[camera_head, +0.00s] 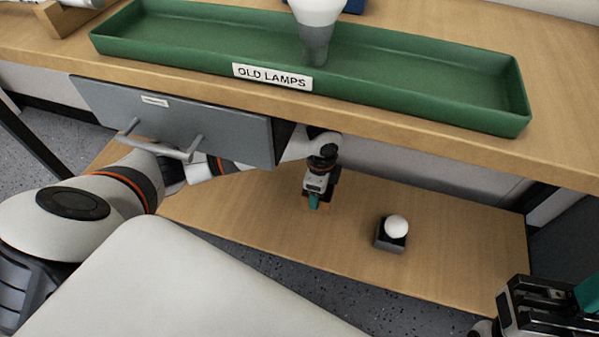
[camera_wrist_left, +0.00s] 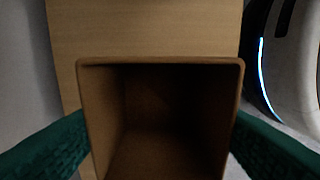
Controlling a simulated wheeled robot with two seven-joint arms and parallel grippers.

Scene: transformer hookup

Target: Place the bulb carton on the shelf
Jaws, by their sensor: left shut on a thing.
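The bulb carton (camera_wrist_left: 160,64) is a brown, open-topped box, seen from above in the left wrist view. It sits between the two green fingers of my left gripper (camera_wrist_left: 162,150), which is shut on it. Its dark inside looks empty. In the head view my left gripper (camera_head: 314,200) reaches beneath the worktop, over the lower wooden shelf (camera_head: 250,215); the carton is mostly hidden there. I cannot tell whether the carton touches the shelf. My right gripper (camera_head: 560,300) is at the bottom right, partly cut off by the frame, and its opening cannot be made out.
A white ball-shaped bulb (camera_head: 396,226) sits on a dark block (camera_head: 390,245) to the right on the shelf. A grey drawer (camera_head: 180,115) hangs over my left arm. A green tray (camera_head: 440,98) labelled OLD LAMPS stands on the worktop (camera_head: 560,130), with a large bulb (camera_head: 316,30) at it.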

